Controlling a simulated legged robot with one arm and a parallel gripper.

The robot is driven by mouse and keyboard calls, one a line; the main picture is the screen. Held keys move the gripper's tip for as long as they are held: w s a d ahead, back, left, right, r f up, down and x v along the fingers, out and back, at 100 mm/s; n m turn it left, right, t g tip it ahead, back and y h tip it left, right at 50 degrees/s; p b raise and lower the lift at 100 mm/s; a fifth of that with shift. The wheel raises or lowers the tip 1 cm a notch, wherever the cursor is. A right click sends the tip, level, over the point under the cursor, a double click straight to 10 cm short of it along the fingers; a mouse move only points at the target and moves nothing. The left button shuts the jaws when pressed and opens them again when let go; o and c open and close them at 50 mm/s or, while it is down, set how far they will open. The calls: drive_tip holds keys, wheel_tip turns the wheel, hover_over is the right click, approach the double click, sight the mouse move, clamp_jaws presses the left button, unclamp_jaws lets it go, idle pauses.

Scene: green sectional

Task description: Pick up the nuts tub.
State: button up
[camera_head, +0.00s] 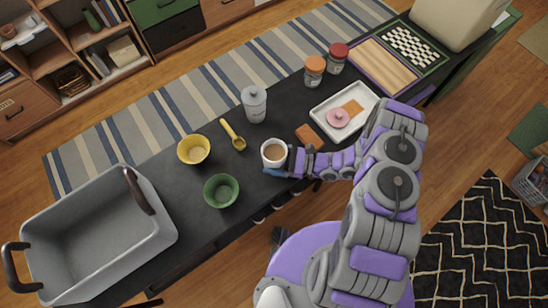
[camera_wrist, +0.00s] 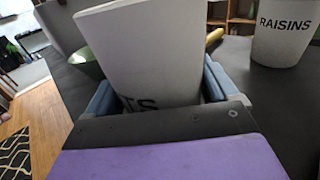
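The nuts tub (camera_head: 273,151) is a pale tub with a light brown top, near the front edge of the dark table in the head view. In the wrist view the tub (camera_wrist: 150,50) is large and close, with only the letters "TS" showing low on its side. My gripper (camera_head: 282,164) is around the tub, with a blue finger against each side. In the wrist view my gripper (camera_wrist: 158,97) looks shut on it. The tub's lower part is hidden. I cannot tell if its base touches the table.
The raisins tub (camera_wrist: 284,40) stands nearby; it also shows in the head view (camera_head: 254,105). A green bowl (camera_head: 221,191), yellow bowl (camera_head: 194,150), yellow scoop (camera_head: 233,134) and brown block (camera_head: 308,136) are close. A grey crate (camera_head: 160,240) is left, a white tray (camera_head: 325,112) right.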

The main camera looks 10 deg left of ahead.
drive_tip(key=c, duration=0.7)
